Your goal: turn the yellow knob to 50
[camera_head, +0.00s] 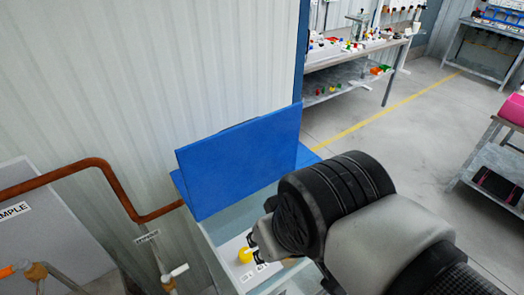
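The yellow knob (245,255) sits on a pale panel (228,247) of the box below the raised blue lid. Part of the knob and the markings near it are hidden or too small to read, so its setting cannot be told. My gripper (257,257) is at the knob's right side, very close to it. My dark wrist and grey arm cover the area to the right. Only bits of the fingers show, and I cannot tell whether they touch the knob or are open.
A blue lid (240,160) stands up behind the panel, close to my wrist. A brown pipe (112,185) and a grey sample board (40,235) are at the left. Workbenches (345,52) with small parts stand at the back.

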